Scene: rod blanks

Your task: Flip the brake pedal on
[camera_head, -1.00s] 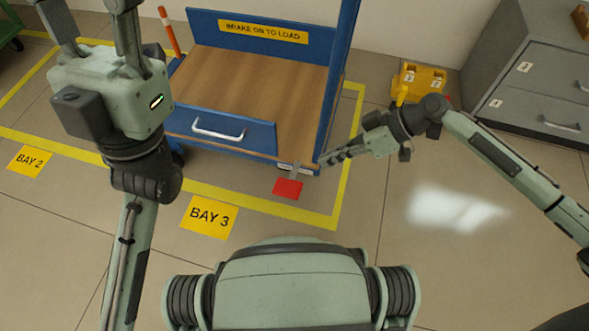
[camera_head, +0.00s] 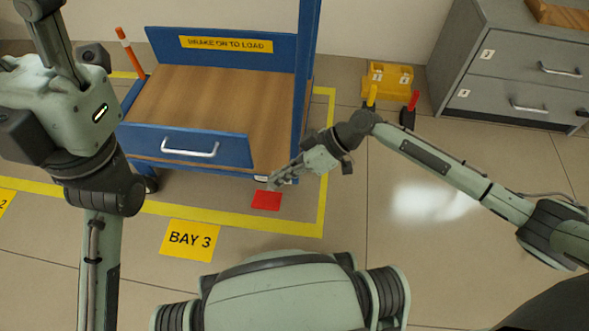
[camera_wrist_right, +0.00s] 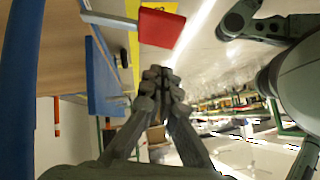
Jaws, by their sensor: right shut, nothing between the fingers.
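The brake pedal is a red pad (camera_head: 267,200) low at the front right corner of the blue cart (camera_head: 190,145). In the right wrist view the red pad (camera_wrist_right: 160,28) sits on a pale lever, just beyond the fingertips. My right gripper (camera_head: 273,183) is shut and empty, its fingertips close above the pedal's cart-side edge in the head view. I cannot tell whether they touch it. The fingers also show shut in the wrist view (camera_wrist_right: 161,76). My left gripper (camera_head: 44,20) is raised at the upper left, its fingertips cut off by the frame.
The cart has a wooden deck, a blue upright (camera_head: 305,70) and a sign (camera_head: 226,44) reading BRAKE ON TO LOAD. A yellow box (camera_head: 388,78) and a grey cabinet (camera_head: 500,65) stand right.

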